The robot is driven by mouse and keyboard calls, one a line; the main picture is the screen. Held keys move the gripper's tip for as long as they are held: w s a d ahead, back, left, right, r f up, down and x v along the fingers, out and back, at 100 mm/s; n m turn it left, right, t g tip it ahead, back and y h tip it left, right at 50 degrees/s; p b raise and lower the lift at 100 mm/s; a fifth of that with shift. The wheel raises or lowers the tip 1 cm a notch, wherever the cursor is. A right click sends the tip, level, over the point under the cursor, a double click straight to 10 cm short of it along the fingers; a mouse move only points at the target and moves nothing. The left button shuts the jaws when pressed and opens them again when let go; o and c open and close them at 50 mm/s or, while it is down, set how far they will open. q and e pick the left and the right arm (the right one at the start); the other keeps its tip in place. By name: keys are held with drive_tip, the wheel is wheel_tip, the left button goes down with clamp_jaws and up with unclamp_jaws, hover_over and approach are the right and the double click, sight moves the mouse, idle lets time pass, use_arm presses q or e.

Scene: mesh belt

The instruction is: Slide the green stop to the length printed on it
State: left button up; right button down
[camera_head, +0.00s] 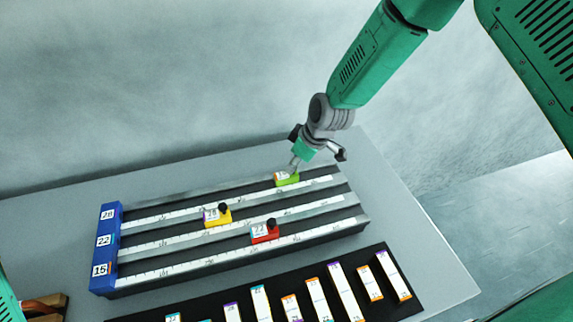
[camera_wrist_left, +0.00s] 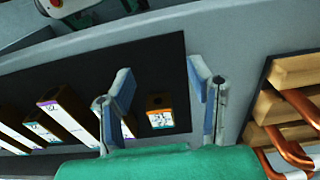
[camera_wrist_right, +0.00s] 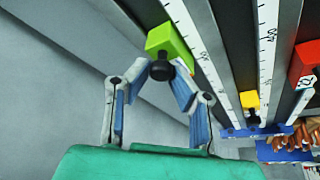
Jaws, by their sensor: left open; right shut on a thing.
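The green stop (camera_head: 287,180) sits near the right end of the farthest rail. Its white label has an orange edge; its number is too small to read surely. My right gripper (camera_head: 294,166) is over it. In the right wrist view, the fingers close around the black knob (camera_wrist_right: 162,70) of the green stop (camera_wrist_right: 168,42). The ruled scale (camera_head: 166,217) runs along the rails. My left gripper (camera_wrist_left: 158,82) is open and empty above the black mat, with a small labelled block (camera_wrist_left: 159,112) seen between its fingers.
A yellow stop (camera_head: 217,217) and a red stop (camera_head: 264,233) sit on the nearer rails. A blue end block (camera_head: 104,255) closes the left end, labelled 28, 22 and 15. Several labelled bars lie on the black mat (camera_head: 240,312) in front. A wooden rack (camera_wrist_left: 291,75) holds copper pipes.

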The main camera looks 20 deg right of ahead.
drive_tip(key=c, duration=1.4)
unclamp_jaws()
drive_tip(key=shift+s+d+f, duration=0.15)
drive_tip(key=shift+s+d, duration=0.05)
drive_tip(key=shift+d, duration=0.1)
use_arm(q)
drive_tip(key=shift+s+d+r, duration=0.1)
drive_tip(key=shift+d+r, duration=0.1)
drive_tip(key=shift+d, duration=0.4)
use_arm(e)
drive_tip(key=shift+d, duration=0.3)
use_arm(q)
drive_tip(key=shift+s, duration=0.1)
drive_tip(key=shift+a, duration=0.1)
use_arm(e)
drive_tip(key=shift+r, duration=0.45)
use_arm(q)
drive_tip(key=shift+a+f, duration=0.15)
drive_tip(key=shift+a, duration=0.35)
drive_tip(key=shift+d, duration=0.55)
drive_tip(key=shift+a, duration=0.45)
use_arm(e)
drive_tip(key=v, duration=1.1)
drive_tip(key=shift+d, duration=0.1)
